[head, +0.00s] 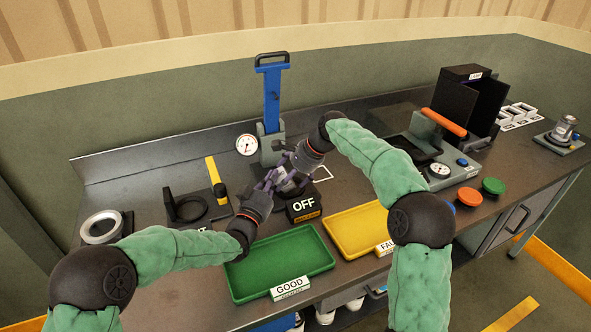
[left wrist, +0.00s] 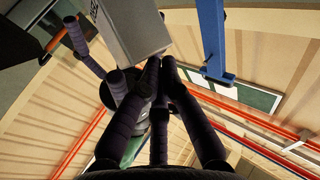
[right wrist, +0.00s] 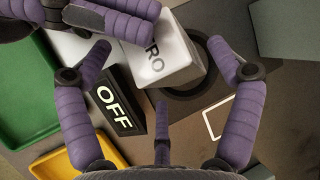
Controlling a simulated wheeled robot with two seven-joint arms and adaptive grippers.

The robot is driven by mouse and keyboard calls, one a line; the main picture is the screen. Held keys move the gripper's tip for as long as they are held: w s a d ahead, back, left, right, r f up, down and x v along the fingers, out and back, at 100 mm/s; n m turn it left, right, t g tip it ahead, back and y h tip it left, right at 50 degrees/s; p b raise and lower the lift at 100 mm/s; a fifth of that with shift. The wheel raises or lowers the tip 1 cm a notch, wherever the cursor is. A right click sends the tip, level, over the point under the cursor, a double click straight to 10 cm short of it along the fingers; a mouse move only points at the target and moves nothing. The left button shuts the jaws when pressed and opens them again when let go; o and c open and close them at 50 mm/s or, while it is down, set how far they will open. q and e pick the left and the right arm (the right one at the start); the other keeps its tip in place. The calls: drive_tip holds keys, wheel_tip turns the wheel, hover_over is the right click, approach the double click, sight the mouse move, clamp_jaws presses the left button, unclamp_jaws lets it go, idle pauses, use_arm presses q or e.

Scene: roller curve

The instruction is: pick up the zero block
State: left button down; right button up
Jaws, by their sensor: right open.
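The zero block is a pale grey block, its label partly hidden to "RO", in the right wrist view (right wrist: 172,62). It also shows beyond the fingertips in the left wrist view (left wrist: 133,28). My right gripper (head: 287,166) is open, its purple fingers spread on either side of the block. My left gripper (head: 268,181) has its fingers drawn together at the tips, with nothing seen between them. Its fingers lie across the block's near left side in the right wrist view; whether they touch it I cannot tell. In the head view the hands mostly hide the block.
A green GOOD tray (head: 240,287) and a yellow tray (head: 352,246) lie in front. A blue-handled press (head: 271,95) stands behind. A ring fixture (head: 188,208) is to the left.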

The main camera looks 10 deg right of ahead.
use_arm(q)
drive_tip(key=shift+s+d+f+g, duration=0.1)
drive_tip(key=shift+f+g, duration=0.05)
drive_tip(key=shift+f, duration=0.3)
drive_tip(key=shift+s+d+f+g, duration=0.1)
drive_tip(key=shift+f+g, duration=0.05)
drive_tip(key=shift+f, duration=0.3)
use_arm(e)
drive_tip(key=shift+x, duration=0.8)
drive_tip(key=c, duration=1.7)
use_arm(q)
drive_tip(key=shift+w+r, duration=0.1)
drive_tip(key=shift+r, duration=0.6)
use_arm(e)
drive_tip(key=shift+f, duration=0.2)
drive_tip(key=shift+c, duration=0.5)
use_arm(q)
drive_tip(key=shift+r, duration=0.1)
